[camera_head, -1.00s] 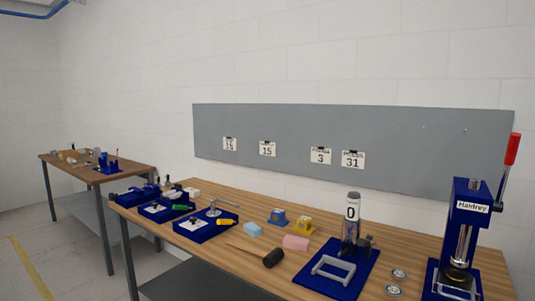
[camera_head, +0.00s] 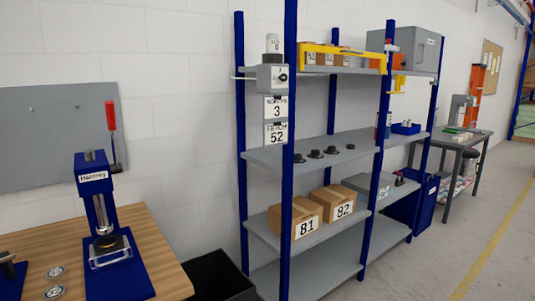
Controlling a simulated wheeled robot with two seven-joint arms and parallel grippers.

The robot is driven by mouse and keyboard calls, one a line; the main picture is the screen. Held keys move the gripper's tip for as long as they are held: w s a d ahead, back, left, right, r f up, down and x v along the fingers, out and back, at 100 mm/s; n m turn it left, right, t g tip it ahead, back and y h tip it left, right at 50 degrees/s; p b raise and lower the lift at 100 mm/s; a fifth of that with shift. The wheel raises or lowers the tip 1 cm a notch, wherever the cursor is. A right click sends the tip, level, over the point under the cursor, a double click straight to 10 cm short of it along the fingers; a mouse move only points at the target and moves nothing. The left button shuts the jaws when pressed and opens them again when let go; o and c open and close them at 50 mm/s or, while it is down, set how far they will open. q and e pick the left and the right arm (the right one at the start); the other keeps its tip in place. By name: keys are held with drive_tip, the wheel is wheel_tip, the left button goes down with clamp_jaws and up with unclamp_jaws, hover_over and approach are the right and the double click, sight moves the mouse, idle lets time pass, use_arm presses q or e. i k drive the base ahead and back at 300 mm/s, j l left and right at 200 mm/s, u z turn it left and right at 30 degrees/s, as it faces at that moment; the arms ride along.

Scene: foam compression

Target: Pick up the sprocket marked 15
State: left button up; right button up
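Several small black round parts (camera_head: 331,150) stand in a row on the middle shelf; they may be sprockets, but no marks on them can be read. Two round metal discs, a farther one (camera_head: 56,272) and a nearer one (camera_head: 55,292), lie on the wooden bench at the left; their marks are too small to read. I cannot tell which thing is the sprocket marked 15. Neither of my grippers is in view.
A blue arbor press (camera_head: 98,205) stands on the bench (camera_head: 160,240). A shelf rack with blue posts (camera_head: 290,130) holds boxes marked 81 (camera_head: 307,229) and 82 (camera_head: 344,210). A black bin (camera_head: 215,275) sits between them. The floor at right is clear.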

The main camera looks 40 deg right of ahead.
sight(298, 157)
drive_tip(key=i+l+z, duration=0.15)
drive_tip(key=l, duration=0.3)
drive_tip(key=i+l+z, duration=0.15)
drive_tip(key=l, duration=0.35)
drive_tip(key=i+l+z, duration=0.1)
drive_tip(key=i+l, duration=0.15)
drive_tip(key=l, duration=0.15)
drive_tip(key=i+l+z, duration=0.15)
drive_tip(key=l, duration=0.25)
drive_tip(key=i+l+z, duration=0.15)
drive_tip(key=i+l, duration=0.15)
drive_tip(key=l, duration=0.1)
